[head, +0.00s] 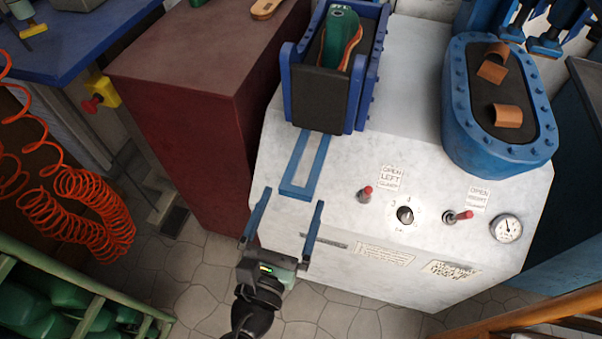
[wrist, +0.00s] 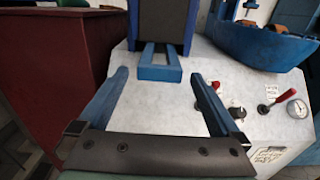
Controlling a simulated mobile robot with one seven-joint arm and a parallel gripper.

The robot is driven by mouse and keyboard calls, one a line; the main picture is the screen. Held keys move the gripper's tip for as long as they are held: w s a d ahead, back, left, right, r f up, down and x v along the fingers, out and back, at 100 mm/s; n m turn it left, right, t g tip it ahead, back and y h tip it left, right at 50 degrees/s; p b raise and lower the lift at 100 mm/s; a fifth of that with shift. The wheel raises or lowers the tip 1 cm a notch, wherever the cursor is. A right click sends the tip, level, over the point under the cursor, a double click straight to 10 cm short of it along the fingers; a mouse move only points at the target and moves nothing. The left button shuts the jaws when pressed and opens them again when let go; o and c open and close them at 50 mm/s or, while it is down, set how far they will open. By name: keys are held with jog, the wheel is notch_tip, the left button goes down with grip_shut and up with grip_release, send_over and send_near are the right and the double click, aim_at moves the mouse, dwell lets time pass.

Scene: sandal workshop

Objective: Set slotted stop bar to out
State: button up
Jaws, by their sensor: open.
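The slotted stop bar (head: 289,189) is a flat blue U-shaped piece on top of the white machine. Its two rails run out from below the dark front plate of the blue holder, and a cross piece closes the near end. In the wrist view its cross piece (wrist: 160,73) lies centred ahead, between the fingertips in the picture. My gripper (head: 293,197) is open and empty, its two long blue fingers pointing at the bar's near end. I cannot tell whether they touch anything.
The blue holder (head: 287,85) has a green shoe form (head: 339,35) in it. To the right are two red-tipped switches (head: 366,193) (head: 464,215), a dial (head: 405,214), a gauge (head: 506,228) and a blue oval tub (head: 455,133). A dark red cabinet (head: 180,105) stands left.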

aim_at(297, 188)
jog(key=x, duration=0.6)
jog(key=shift+w+d, duration=0.1)
jog(key=shift+w, duration=0.2)
grip_shut()
